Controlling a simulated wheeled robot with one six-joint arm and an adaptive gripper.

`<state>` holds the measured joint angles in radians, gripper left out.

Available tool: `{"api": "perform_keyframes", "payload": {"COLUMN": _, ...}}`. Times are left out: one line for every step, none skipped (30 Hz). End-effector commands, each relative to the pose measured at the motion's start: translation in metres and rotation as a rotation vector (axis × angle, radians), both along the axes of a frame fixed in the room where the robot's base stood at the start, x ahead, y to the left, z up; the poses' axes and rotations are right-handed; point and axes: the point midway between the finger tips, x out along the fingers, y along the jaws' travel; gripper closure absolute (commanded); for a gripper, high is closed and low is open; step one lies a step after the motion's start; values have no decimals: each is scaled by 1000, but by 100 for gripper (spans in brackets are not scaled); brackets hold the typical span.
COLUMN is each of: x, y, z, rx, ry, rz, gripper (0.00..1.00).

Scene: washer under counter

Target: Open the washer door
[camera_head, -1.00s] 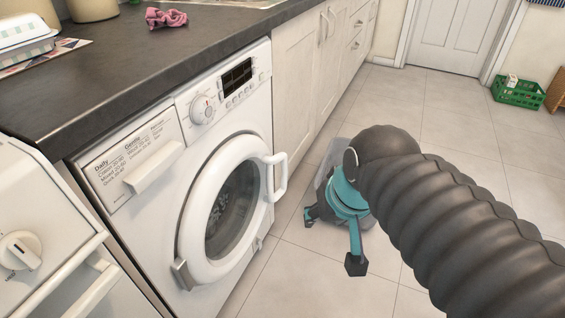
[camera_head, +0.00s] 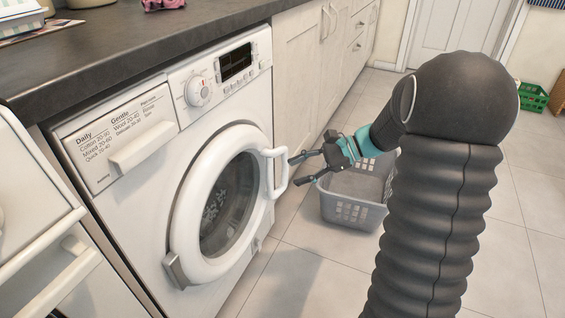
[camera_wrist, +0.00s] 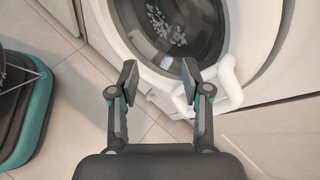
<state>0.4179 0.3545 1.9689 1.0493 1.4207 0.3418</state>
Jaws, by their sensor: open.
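The white washer (camera_head: 150,190) stands under the dark counter. Its round door (camera_head: 185,220) looks closed, with dark glass at its centre. The white loop handle (camera_head: 282,172) is on the door's right side. My gripper (camera_head: 298,170) is open and empty, just right of the handle, fingers pointing left toward it. In the wrist view, the fingertips (camera_wrist: 160,72) are spread apart, and the handle (camera_wrist: 228,85) lies beside the right finger and partly behind it. I cannot tell whether that finger touches the handle.
A grey laundry basket (camera_head: 352,212) stands on the floor below my gripper. Cream cabinets (camera_head: 305,70) run along the right of the washer. A green crate (camera_head: 533,97) is at the far right.

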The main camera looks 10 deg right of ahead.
Motion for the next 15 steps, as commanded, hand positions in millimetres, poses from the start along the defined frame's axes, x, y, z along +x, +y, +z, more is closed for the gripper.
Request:
{"api": "perform_keyframes", "payload": {"x": 15, "y": -12, "z": -18, "rx": 66, "ry": 36, "rz": -49, "gripper": 52}}
{"api": "perform_keyframes", "payload": {"x": 23, "y": -19, "z": -25, "rx": 106, "ry": 51, "rz": -76, "gripper": 52}}
{"api": "perform_keyframes", "payload": {"x": 33, "y": -28, "z": -33, "rx": 157, "ry": 71, "rz": -113, "gripper": 52}}
{"api": "perform_keyframes", "payload": {"x": 41, "y": -35, "z": -40, "rx": 197, "ry": 87, "rz": -140, "gripper": 52}}
{"api": "perform_keyframes", "payload": {"x": 48, "y": -42, "z": -47, "rx": 234, "ry": 99, "rz": -166, "gripper": 52}}
{"api": "perform_keyframes", "payload": {"x": 57, "y": -52, "z": -56, "rx": 284, "ry": 115, "rz": -200, "gripper": 52}}
{"api": "perform_keyframes", "payload": {"x": 63, "y": -59, "z": -62, "rx": 318, "ry": 126, "rz": -226, "gripper": 52}}
{"api": "perform_keyframes", "payload": {"x": 68, "y": -66, "z": -68, "rx": 350, "ry": 136, "rz": -247, "gripper": 52}}
{"api": "perform_keyframes", "payload": {"x": 75, "y": -75, "z": -76, "rx": 391, "ry": 145, "rz": -275, "gripper": 52}}
{"api": "perform_keyframes", "payload": {"x": 79, "y": -82, "z": -81, "rx": 418, "ry": 153, "rz": -295, "gripper": 52}}
{"api": "perform_keyframes", "payload": {"x": 83, "y": -88, "z": -86, "rx": 444, "ry": 160, "rz": -312, "gripper": 52}}
{"api": "perform_keyframes", "payload": {"x": 88, "y": -95, "z": -92, "rx": 474, "ry": 165, "rz": -332, "gripper": 52}}
{"api": "perform_keyframes", "payload": {"x": 90, "y": -99, "z": -96, "rx": 493, "ry": 169, "rz": -345, "gripper": 52}}
{"api": "perform_keyframes", "payload": {"x": 92, "y": -104, "z": -99, "rx": 510, "ry": 172, "rz": -357, "gripper": 52}}
{"api": "perform_keyframes", "payload": {"x": 95, "y": -108, "z": -103, "rx": 528, "ry": 176, "rz": -368, "gripper": 52}}
